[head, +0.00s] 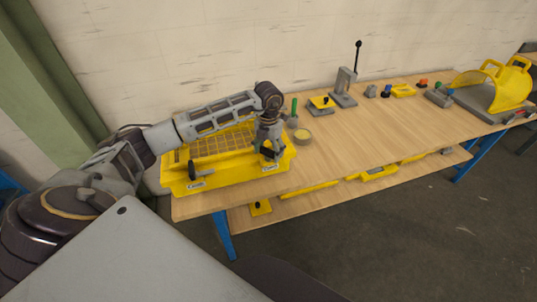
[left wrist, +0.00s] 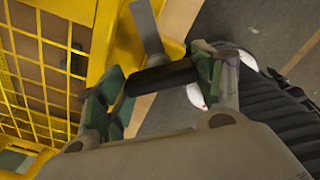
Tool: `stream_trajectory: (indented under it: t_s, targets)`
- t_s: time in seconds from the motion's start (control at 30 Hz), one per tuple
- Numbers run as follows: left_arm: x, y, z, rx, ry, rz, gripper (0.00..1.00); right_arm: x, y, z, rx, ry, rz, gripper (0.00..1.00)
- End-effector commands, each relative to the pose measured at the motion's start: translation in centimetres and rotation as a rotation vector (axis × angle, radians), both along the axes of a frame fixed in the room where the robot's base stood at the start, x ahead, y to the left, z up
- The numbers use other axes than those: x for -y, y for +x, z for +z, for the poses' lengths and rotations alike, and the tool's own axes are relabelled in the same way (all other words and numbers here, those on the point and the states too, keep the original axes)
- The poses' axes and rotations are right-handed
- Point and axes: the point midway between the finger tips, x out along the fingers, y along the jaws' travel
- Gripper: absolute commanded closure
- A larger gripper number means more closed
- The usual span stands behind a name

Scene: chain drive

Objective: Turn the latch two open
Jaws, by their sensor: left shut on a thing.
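A yellow guard box (head: 228,175) with a mesh top sits at the left end of the workbench. Its front carries a black-handled latch at the left (head: 192,170) and another at the right, mostly hidden by my gripper. My left gripper (head: 268,152) reaches over the box to its right front corner. In the left wrist view, the green-padded fingers (left wrist: 155,82) are shut on the black handle (left wrist: 160,78) of the right latch. A flat grey lever (left wrist: 146,28) runs from that handle toward the yellow frame. My right gripper is not in view.
Yellow items lie on the lower shelf (head: 330,195). The bench middle has free room.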

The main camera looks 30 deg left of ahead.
Motion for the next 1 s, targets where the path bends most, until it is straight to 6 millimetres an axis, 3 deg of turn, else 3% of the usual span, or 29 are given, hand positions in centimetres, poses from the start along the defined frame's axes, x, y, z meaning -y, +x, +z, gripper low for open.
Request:
stream_trajectory:
  t_s: [0.57, 0.83, 1.0]
  targets:
    - [0.0, 0.1, 0.0, 0.005, 0.001, -0.462, 0.56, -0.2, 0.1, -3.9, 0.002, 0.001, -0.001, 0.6]
    - [0.0, 0.1, 0.1, 0.005, 0.0, -0.625, 0.56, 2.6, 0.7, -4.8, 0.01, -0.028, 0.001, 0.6]
    - [0.0, 0.1, 0.1, 0.005, -0.001, -0.684, 0.56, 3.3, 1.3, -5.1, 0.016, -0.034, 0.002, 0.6]
